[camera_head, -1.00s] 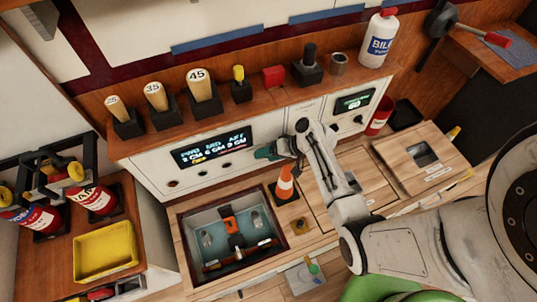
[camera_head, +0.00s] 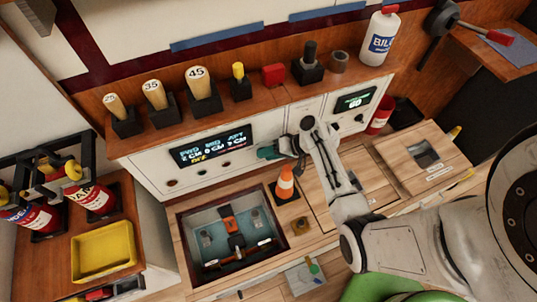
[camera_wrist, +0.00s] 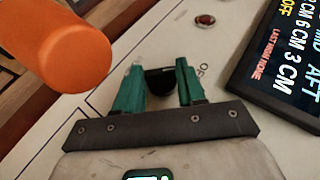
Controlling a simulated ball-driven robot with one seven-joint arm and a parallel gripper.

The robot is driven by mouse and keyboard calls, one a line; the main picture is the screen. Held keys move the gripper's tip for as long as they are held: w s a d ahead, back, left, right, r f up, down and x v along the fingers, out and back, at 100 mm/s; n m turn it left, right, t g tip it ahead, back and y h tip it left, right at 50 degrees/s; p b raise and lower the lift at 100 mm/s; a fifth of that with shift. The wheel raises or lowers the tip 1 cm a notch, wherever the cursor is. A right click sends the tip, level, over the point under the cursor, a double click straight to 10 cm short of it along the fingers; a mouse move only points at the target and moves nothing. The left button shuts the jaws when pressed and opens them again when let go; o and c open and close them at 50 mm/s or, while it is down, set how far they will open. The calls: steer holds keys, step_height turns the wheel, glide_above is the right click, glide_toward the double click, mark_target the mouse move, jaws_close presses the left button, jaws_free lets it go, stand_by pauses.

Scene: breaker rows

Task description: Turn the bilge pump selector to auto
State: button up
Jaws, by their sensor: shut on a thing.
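The bilge pump selector is a small black knob (camera_wrist: 160,82) on the white panel (camera_head: 150,165). My gripper (camera_wrist: 158,74) has its green fingers shut on the knob, one on each side. In the head view my gripper (camera_head: 268,152) is at the panel, right of the display, and hides the knob. The dark display (camera_head: 208,148) shows FWD, MID and AFT levels in cm. In the wrist view the display (camera_wrist: 285,62) carries yellow text that ends in OFF. The knob's pointer and most panel lettering are hidden or too small to read.
An open bilge well (camera_head: 190,265) lies in front of the panel. Wooden gauges and small blocks stand on the shelf (camera_head: 150,140) above.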

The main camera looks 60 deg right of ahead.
steer(key=t+y+b, duration=0.1)
steer(key=b, duration=0.2)
steer(key=f+m+t+y+b, duration=0.1)
steer(key=t+y+b, duration=0.1)
steer(key=b, duration=0.1)
steer(key=m+t+y+b, duration=0.1)
steer(key=t+b, duration=0.1)
steer(key=b, duration=0.1)
steer(key=shift+s+d+f+y, duration=0.15)
steer(key=shift+d+f+y, duration=0.1)
steer(key=shift+y, duration=0.15)
steer(key=shift+r+m+t+b, duration=0.1)
steer(key=shift+m+t+b, duration=0.2)
steer(key=shift+b, duration=0.05)
steer(key=o, duration=1)
steer(key=shift+o, duration=0.2)
steer(key=b+v, duration=0.1)
steer(key=v, duration=0.9)
steer(key=shift+s+d, duration=0.25)
steer(key=shift+s, duration=0.05)
